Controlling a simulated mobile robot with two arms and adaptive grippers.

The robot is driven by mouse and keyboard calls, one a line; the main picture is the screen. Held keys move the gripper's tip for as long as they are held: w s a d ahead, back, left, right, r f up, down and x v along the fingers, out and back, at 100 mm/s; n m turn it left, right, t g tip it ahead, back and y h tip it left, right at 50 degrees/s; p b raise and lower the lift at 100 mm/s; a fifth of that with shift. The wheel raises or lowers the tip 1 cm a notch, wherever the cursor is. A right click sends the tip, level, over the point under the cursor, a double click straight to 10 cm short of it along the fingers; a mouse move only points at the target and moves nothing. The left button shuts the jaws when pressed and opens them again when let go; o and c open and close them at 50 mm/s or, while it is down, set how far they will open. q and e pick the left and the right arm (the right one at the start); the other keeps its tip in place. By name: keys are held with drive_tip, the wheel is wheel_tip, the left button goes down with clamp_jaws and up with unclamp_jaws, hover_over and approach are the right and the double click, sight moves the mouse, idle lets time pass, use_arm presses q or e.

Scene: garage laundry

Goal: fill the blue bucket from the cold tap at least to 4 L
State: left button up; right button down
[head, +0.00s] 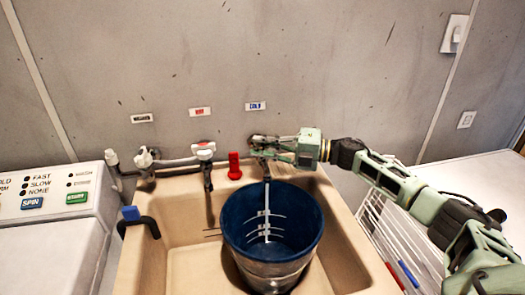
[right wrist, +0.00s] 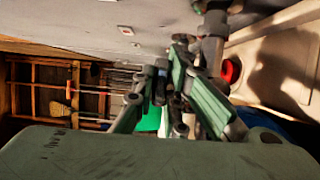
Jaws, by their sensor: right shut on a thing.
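The blue bucket (head: 240,215) stands upright in the beige sink (head: 165,235), with pale level marks on its inner wall. The cold tap's spout (head: 266,172) hangs over the bucket's back rim, below the blue label. A thin pale vertical line runs from the spout down to the marks; I cannot clearly tell water from the scale line. No water level can be read. My right gripper (head: 272,147) is shut on the cold tap's handle, which it mostly hides. The gripper's fingers (right wrist: 180,75) also show in the right wrist view. My left gripper is not in view.
The hot tap (head: 204,152), under a red label, is left of the cold one. A red object (head: 234,166) stands between them on the sink's back ledge. A washing machine (head: 50,215) is at left, a white rack (head: 400,240) at right.

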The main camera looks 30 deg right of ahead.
drive_tip(key=shift+g, duration=0.3)
drive_tip(key=c, duration=1.8)
unclamp_jaws()
drive_tip(key=shift+o, duration=0.2)
drive_tip(key=v, duration=1.2)
drive_tip(key=shift+f, duration=0.15)
